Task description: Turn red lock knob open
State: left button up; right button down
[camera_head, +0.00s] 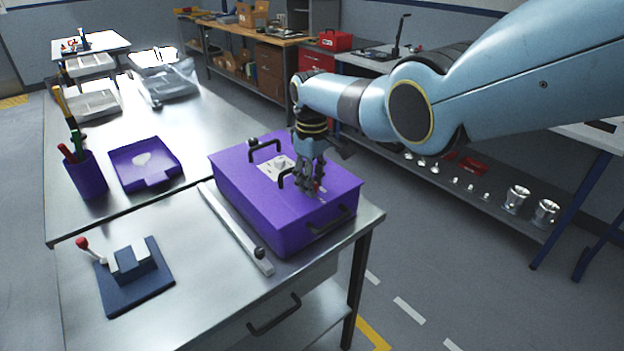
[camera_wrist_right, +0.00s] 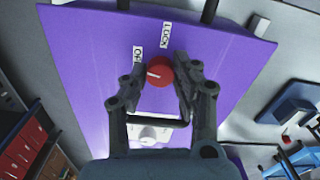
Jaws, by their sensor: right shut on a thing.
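The red lock knob (camera_wrist_right: 158,70) sits on the lid of the purple housing (camera_wrist_right: 85,75), which also shows in the head view (camera_head: 235,185). My right gripper (camera_wrist_right: 162,78) is over the lid with its two fingers shut on the knob's sides. In the head view the right gripper (camera_head: 313,186) points down at the lid, and its fingers hide most of the knob. A white mark on the knob points to the left in the wrist view. A "LOCK" label (camera_wrist_right: 166,34) and a second, partly readable label (camera_wrist_right: 137,60) are beside it. My left gripper is not in view.
Black handles (camera_head: 264,150) rise from the lid near my right gripper. A grey bar (camera_head: 235,228) lies left of the housing. A blue clamp block (camera_head: 135,275), a purple tray (camera_head: 147,162) and a pen cup (camera_head: 85,176) stand on the metal table.

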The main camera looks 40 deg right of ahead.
jog(key=shift+n, duration=1.1)
jog(key=c, duration=1)
grip_release()
notch_tip(320, 180, up, 12)
